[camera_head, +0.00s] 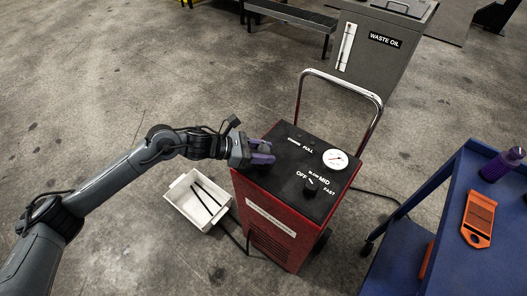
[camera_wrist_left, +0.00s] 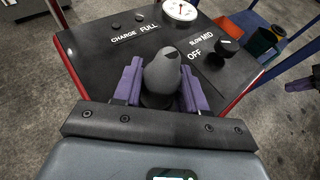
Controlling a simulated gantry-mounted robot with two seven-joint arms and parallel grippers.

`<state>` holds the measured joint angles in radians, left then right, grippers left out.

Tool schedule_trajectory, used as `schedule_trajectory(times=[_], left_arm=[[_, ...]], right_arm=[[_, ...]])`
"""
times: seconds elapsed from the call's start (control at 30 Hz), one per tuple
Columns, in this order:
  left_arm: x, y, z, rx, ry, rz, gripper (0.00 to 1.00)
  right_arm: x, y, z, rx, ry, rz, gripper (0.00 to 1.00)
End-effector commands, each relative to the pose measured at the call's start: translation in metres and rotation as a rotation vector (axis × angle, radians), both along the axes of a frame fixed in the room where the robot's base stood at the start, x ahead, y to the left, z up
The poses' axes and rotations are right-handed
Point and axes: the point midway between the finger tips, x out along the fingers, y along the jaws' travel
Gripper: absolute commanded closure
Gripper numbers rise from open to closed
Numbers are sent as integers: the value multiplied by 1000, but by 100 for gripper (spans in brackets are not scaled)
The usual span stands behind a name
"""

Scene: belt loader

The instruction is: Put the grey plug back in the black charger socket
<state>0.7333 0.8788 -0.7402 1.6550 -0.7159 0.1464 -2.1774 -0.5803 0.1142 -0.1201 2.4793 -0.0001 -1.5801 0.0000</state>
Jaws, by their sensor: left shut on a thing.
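The red charger (camera_head: 283,232) has a black top panel with a dial, a knob and white lettering. My left gripper (camera_head: 262,153) is over the near left corner of that panel, its purple fingers pointing across it. In the left wrist view the fingers are shut on the grey plug (camera_wrist_left: 162,72), a rounded grey body between the purple pads. A black round part shows just below the plug; I cannot tell whether it is the socket or part of the plug. The plug is hidden by the gripper in the head view.
A white bin (camera_head: 181,199) with black rods stands on the floor left of the charger. A blue cart (camera_head: 424,247) with a purple bottle (camera_head: 502,164) and an orange item (camera_head: 478,218) is at the right. A chrome handle (camera_head: 341,79) rises behind the panel.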

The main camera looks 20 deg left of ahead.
Motion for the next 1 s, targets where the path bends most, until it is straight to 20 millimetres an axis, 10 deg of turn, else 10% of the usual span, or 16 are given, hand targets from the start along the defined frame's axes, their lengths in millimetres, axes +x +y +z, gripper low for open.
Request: schedule_trajectory(times=[0.1, 0.13, 0.3, 1.0], left_arm=[[0, 0, -1, 1, 2, 0, 100], [0, 0, -1, 1, 2, 0, 54], [0, 0, -1, 1, 2, 0, 29], [-24, 39, 20, 4, 4, 3, 29]], right_arm=[[0, 0, 0, 0, 0, 0, 100], [0, 0, 0, 0, 0, 0, 100], [0, -1, 0, -4, -1, 2, 100], [0, -2, 16, -8, -1, 5, 100]])
